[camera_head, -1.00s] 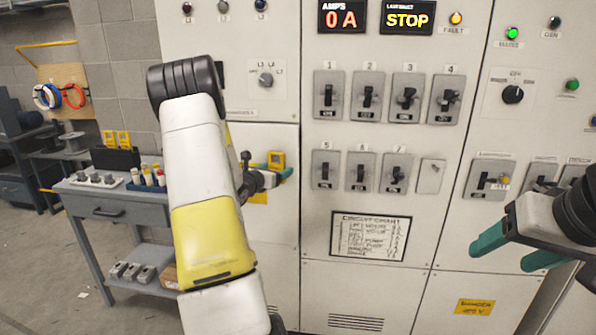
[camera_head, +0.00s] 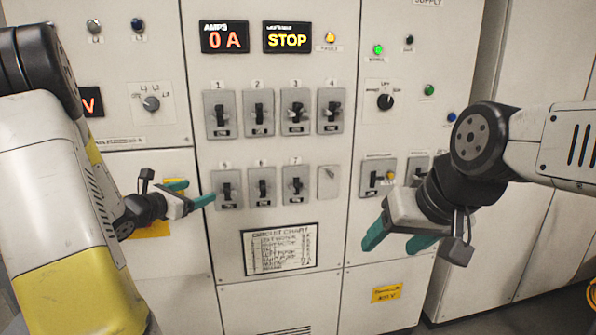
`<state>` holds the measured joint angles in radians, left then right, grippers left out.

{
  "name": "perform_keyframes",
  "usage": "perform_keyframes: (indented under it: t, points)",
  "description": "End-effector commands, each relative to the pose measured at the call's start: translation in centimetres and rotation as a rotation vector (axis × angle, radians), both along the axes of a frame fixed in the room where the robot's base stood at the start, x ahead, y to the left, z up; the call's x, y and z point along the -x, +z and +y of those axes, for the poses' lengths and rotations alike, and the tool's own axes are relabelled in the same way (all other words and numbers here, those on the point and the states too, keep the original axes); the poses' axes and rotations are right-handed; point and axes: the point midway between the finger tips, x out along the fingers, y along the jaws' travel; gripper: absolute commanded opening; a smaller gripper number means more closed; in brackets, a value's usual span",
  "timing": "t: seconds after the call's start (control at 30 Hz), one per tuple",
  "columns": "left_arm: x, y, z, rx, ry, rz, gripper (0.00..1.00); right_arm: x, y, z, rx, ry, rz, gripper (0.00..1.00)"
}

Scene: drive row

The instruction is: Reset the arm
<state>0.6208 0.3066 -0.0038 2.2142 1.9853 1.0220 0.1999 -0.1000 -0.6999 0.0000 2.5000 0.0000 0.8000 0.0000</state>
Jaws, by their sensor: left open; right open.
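My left arm (camera_head: 55,190) comes in from the left edge, with a white and yellow link. My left gripper (camera_head: 193,192) has teal fingers, open and empty, in front of the cabinet just left of switch 5 (camera_head: 227,189). My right arm (camera_head: 545,145) comes in from the right edge. My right gripper (camera_head: 392,243) points down and left, open and empty, in front of the cabinet, right of the circuit chart (camera_head: 279,249). Neither gripper holds anything. Whether the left fingertips touch the panel cannot be told.
The grey cabinet (camera_head: 340,30) carries two rows of numbered switches, such as switch 1 (camera_head: 220,114). The displays read 0 A (camera_head: 225,37) and STOP (camera_head: 287,38). A black rotary knob (camera_head: 385,102) sits right of them. Some floor (camera_head: 460,322) shows at lower right.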

Motion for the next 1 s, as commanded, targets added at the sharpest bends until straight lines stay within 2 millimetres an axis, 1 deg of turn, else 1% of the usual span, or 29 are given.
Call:
perform_keyframes:
  t: [0.03, 0.07, 0.1, 0.17, 0.2, 0.27, 0.3, 0.37, 0.4, 0.47, 0.5, 0.53, 0.6, 0.7, 0.83, 0.9, 1.0]
  points:
    - [0.9, 1.8, -3.7, -0.082, -0.110, -0.018, 0.79, 0.0, 0.0, 0.0, 0.000, 0.000, 0.000, 0.64]
    - [1.6, 2.6, -5.8, -0.136, -0.179, -0.025, 0.79, 0.0, 0.0, 0.0, 0.000, 0.000, 0.000, 0.64]
    - [2.8, 3.5, -8.5, -0.213, -0.273, -0.037, 0.79, 0.0, 0.0, 0.0, 0.000, 0.000, 0.000, 0.64]
    - [5.1, 4.5, -12.5, -0.337, -0.416, -0.058, 0.79, 0.0, 0.0, 0.0, 0.000, 0.000, 0.000, 0.64]
    - [7.0, 5.1, -14.9, -0.431, -0.514, -0.076, 0.79, 0.0, 0.0, 0.0, 0.000, 0.000, 0.000, 0.64]
    - [10.1, 5.5, -18.0, -0.580, -0.661, -0.108, 0.79, 0.0, 0.0, 0.0, 0.000, 0.000, 0.000, 0.64]
    - [12.2, 5.6, -19.7, -0.682, -0.752, -0.129, 0.79, 0.0, 0.0, 0.0, 0.000, 0.000, 0.000, 0.64]
    - [15.3, 5.6, -21.4, -0.841, -0.882, -0.167, 0.79, 0.0, 0.0, 0.0, 0.000, 0.000, 0.000, 0.64]
    - [17.4, 5.5, -22.2, -0.950, -0.963, -0.193, 0.79, 0.0, 0.0, 0.0, 0.000, 0.000, 0.000, 0.64]
    - [20.2, 5.2, -22.8, -1.119, -1.077, -0.236, 0.79, 0.0, 0.0, 0.0, 0.000, 0.000, 0.000, 0.64]
    - [22.0, 5.1, -22.9, -1.234, -1.145, -0.266, 0.79, 0.0, 0.0, 0.0, 0.000, 0.000, 0.000, 0.64]
    - [23.1, 4.9, -22.7, -1.323, -1.193, -0.288, 0.79, 0.0, 0.0, 0.0, 0.000, 0.000, 0.000, 0.64]
    - [25.5, 4.8, -22.0, -1.526, -1.289, -0.342, 0.79, 0.0, 0.0, 0.0, 0.000, 0.000, 0.000, 0.64]
    - [27.6, 4.8, -20.5, -1.788, -1.385, -0.407, 0.79, 0.0, 0.0, 0.0, 0.000, 0.000, 0.000, 0.64]
    - [28.9, 5.3, -18.6, -2.038, -1.445, -0.460, 0.79, 0.0, 0.0, 0.0, 0.000, 0.000, 0.000, 0.64]
    - [29.2, 5.5, -18.0, -2.119, -1.459, -0.476, 0.79, 0.0, 0.0, 0.0, 0.000, 0.000, 0.000, 0.64]
    - [29.3, 5.7, -17.5, -2.176, -1.471, -0.486, 0.79, 0.0, 0.0, 0.0, 0.000, 0.000, 0.000, 0.64]
